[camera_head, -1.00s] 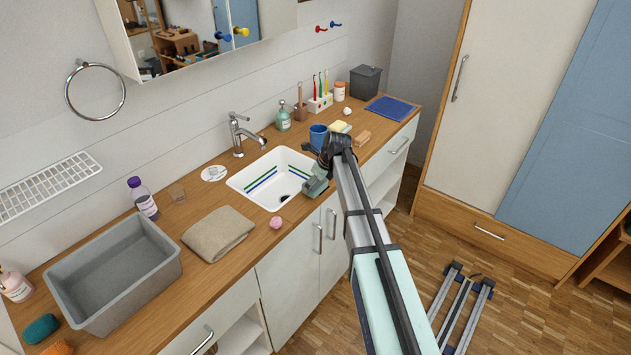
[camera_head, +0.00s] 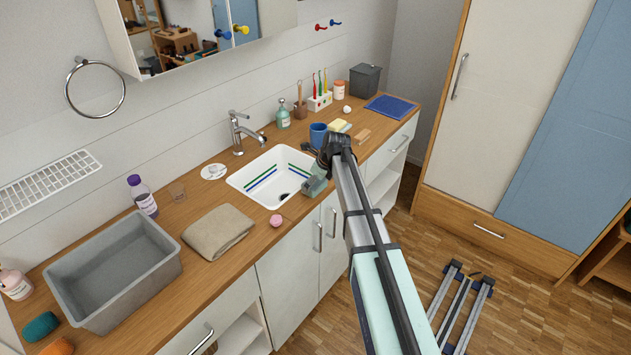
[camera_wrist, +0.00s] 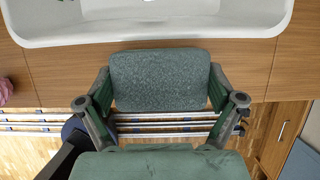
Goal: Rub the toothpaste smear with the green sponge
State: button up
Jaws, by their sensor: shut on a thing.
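My gripper (camera_wrist: 162,88) is shut on the green sponge (camera_wrist: 160,75), a dark green rounded block held between both fingers in the wrist view. In the head view the sponge (camera_head: 315,187) shows partly behind my wrist, at the right front rim of the white sink (camera_head: 240,182). In the wrist view it is over the wooden counter's front edge, apart from the sink in the picture. Green and blue streaks (camera_head: 262,178) lie inside the basin near its back left; I cannot tell for sure whether these are the toothpaste smear.
A chrome faucet (camera_head: 238,135) stands behind the sink, and a blue cup (camera_head: 318,133) to its right. A pink ball (camera_head: 276,221) and a folded towel (camera_head: 218,236) lie to the left. A grey tub (camera_head: 160,262) fills the counter's left part.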

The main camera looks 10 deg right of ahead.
notch_tip(320, 180, up, 2)
jog(key=shift+r, duration=0.2)
jog(key=shift+w+d+r+p, duration=0.1)
jog(key=shift+r+p, duration=0.1)
jog(key=shift+p, duration=0.25)
jog(key=shift+r+p, duration=1.6)
jog(key=shift+r, duration=0.95)
jog(key=shift+d, duration=0.1)
